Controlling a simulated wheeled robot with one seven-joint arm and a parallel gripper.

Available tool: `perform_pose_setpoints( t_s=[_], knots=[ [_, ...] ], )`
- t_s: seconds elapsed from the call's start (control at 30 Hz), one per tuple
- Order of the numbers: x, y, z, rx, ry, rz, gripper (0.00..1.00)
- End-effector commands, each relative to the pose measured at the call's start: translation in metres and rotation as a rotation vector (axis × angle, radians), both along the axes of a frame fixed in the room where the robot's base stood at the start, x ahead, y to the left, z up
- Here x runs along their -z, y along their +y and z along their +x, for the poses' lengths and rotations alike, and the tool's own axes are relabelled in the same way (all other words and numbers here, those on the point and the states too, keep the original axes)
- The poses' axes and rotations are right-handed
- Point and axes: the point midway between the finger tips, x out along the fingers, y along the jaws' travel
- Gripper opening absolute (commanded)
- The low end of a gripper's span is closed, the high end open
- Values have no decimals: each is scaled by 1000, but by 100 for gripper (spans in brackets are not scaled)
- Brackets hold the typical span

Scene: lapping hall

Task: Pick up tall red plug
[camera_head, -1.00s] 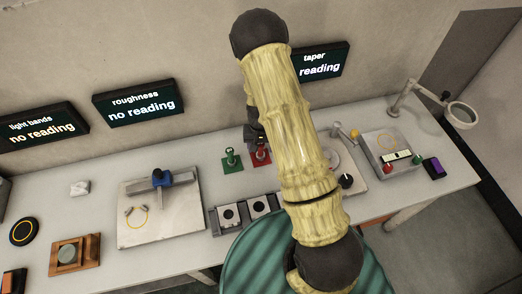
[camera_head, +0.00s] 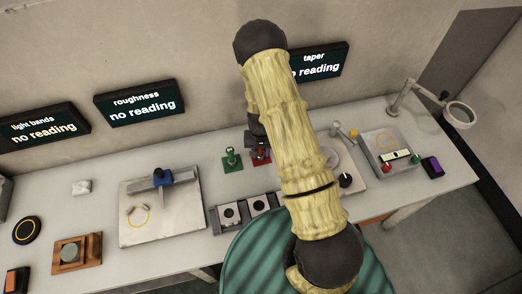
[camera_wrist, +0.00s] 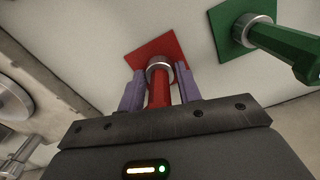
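The tall red plug (camera_wrist: 159,88) stands on a red square base (camera_wrist: 146,52) with a grey metal collar at its foot. In the wrist view it lies between the two purple fingers of my gripper (camera_wrist: 160,88), with narrow gaps seeming to show on both sides. The fingers look open around it. In the head view the red plug (camera_head: 262,157) is partly hidden by my gripper, which is over its upper part. The green plug (camera_wrist: 285,42) on its green base stands to the right in the wrist view and left of the red one in the head view (camera_head: 230,158).
A grey plate with a blue-topped tool (camera_head: 140,225) lies to the left. A round disc fixture (camera_head: 328,157) stands to the right, partly behind my arm. Screens line the wall.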

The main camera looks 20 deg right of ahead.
Motion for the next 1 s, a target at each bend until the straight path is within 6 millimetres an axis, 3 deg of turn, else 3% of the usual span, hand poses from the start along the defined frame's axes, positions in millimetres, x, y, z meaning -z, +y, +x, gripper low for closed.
perform_pose_setpoints(
  t_s=[0.03, 0.13, 0.53, 0.67, 1.0],
  knots=[
    [0, 0, 0, 0, 0, 0, 24],
    [0, 0, 0, 0, 0, 0, 4],
    [-8, 0, 1, 0, -3, -1, 3],
    [-23, 0, 1, -2, -4, -1, 3],
    [-81, 0, 1, -2, -5, 0, 3]
  ],
)
